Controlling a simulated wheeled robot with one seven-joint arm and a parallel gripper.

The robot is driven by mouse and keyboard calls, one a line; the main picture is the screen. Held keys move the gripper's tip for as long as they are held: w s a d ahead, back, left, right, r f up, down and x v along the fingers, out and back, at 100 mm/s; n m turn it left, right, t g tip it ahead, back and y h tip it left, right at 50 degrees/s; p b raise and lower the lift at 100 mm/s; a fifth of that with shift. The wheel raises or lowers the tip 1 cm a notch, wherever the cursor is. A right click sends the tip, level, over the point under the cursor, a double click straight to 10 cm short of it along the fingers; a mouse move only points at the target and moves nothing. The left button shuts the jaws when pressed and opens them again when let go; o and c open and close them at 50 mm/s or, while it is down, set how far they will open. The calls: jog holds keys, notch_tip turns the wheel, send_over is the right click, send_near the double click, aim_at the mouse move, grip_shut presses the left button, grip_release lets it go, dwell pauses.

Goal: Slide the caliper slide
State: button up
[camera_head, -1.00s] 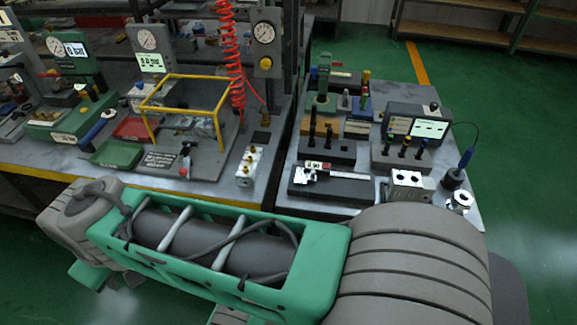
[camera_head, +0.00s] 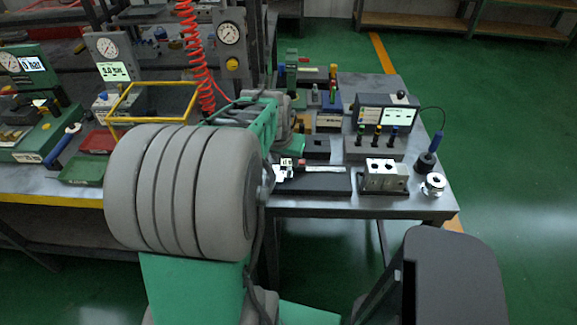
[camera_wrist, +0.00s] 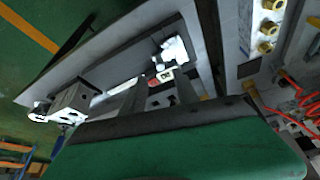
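The caliper (camera_head: 322,169) lies on a dark base near the front edge of the right-hand table. Its slide (camera_head: 287,164), with a small display and a red part, is at the caliper's left end. In the wrist view the slide (camera_wrist: 166,75) and pale jaws (camera_wrist: 174,50) show beyond my gripper. My gripper (camera_wrist: 158,84) has two dark fingers apart, with the slide seen between and beyond them. Contact cannot be told.
A silver two-hole block (camera_head: 384,176) stands right of the caliper and also shows in the wrist view (camera_wrist: 70,101). A display unit (camera_head: 388,119) and dark pegs stand behind. A round metal part (camera_head: 433,184) sits at the right edge. A yellow frame (camera_head: 150,100) stands left.

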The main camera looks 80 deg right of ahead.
aim_at(289, 168)
jog(key=x, duration=0.6)
jog(key=shift+f, duration=0.2)
jog(key=shift+c, duration=0.5)
jog(key=shift+w, duration=0.1)
grip_shut()
dwell(0.4)
